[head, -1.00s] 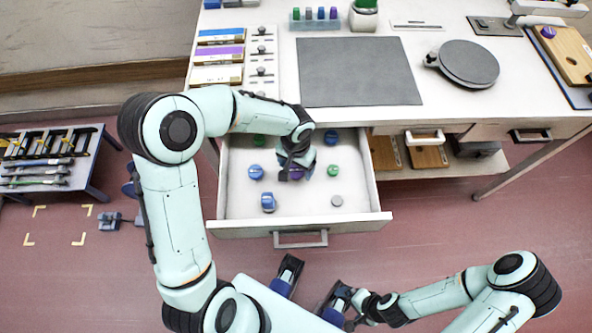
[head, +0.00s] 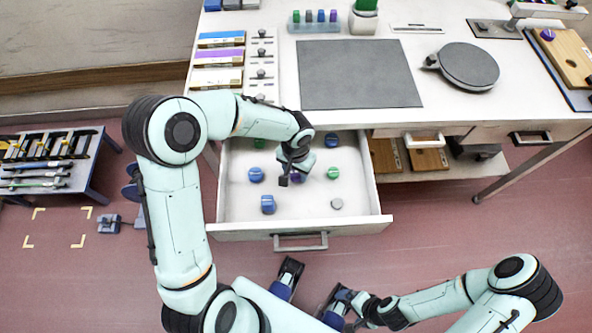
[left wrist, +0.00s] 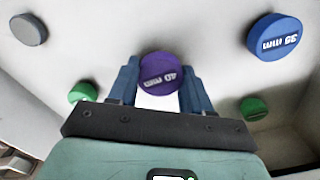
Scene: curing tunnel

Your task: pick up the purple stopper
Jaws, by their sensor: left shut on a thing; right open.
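The purple stopper (left wrist: 158,68) sits between the blue fingers of my left gripper (left wrist: 158,88) in the left wrist view. Its top carries a label reading 40 mm, upside down. My left gripper is shut on it. In the head view my left gripper (head: 292,177) is inside the open drawer (head: 225,208), and a little of the purple stopper (head: 297,179) shows beside it. Whether the stopper is clear of the drawer floor I cannot tell. My right gripper (head: 340,304) is open and empty, low in the picture, away from the drawer.
Blue stoppers (head: 268,204), green stoppers (head: 333,173) and a grey one (head: 337,204) stand around the purple one in the drawer. The worktop behind holds a grey mat (head: 358,73), a round dark plate (head: 468,64) and a small rack (head: 314,26).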

